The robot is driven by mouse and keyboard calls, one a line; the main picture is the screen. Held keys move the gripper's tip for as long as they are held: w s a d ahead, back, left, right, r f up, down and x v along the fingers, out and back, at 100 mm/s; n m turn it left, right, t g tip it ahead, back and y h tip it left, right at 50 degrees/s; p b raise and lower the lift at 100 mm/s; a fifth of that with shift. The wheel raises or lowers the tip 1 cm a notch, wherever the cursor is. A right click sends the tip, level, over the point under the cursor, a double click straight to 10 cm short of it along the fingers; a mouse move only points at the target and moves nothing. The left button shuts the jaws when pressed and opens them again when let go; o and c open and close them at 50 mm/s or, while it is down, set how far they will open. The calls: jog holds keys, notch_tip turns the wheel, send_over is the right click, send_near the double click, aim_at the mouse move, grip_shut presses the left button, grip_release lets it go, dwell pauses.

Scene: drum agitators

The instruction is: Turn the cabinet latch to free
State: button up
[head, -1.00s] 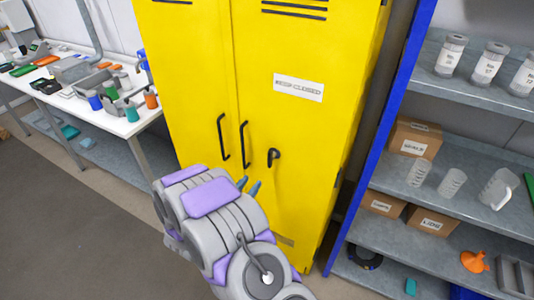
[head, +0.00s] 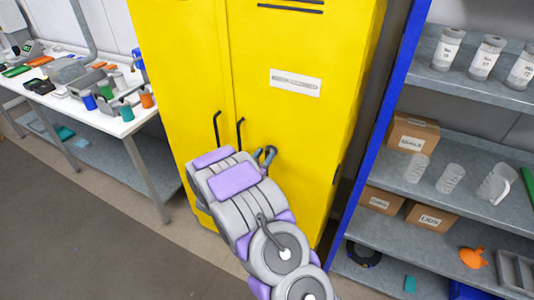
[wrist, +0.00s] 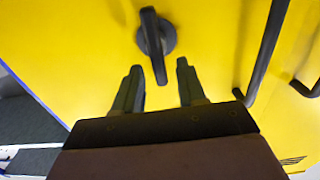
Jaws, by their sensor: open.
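The yellow cabinet (head: 290,120) stands ahead with its doors closed. Its black latch (wrist: 155,40) shows in the wrist view as a round boss with a lever, just beyond my fingertips and roughly between them. The lever runs nearly up and down in that view, tilted slightly. In the head view my gripper (head: 265,156) is at the right door by the latch, which is mostly hidden behind the fingers.
A blue-framed shelf (head: 378,140) is close on the right. A white workbench (head: 125,128) with several items stands left. The floor at front left is clear.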

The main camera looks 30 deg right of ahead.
jog(key=shift+x, duration=0.9)
jog(key=shift+w+d, duration=0.3)
jog(key=shift+d, duration=0.05)
grip_shut()
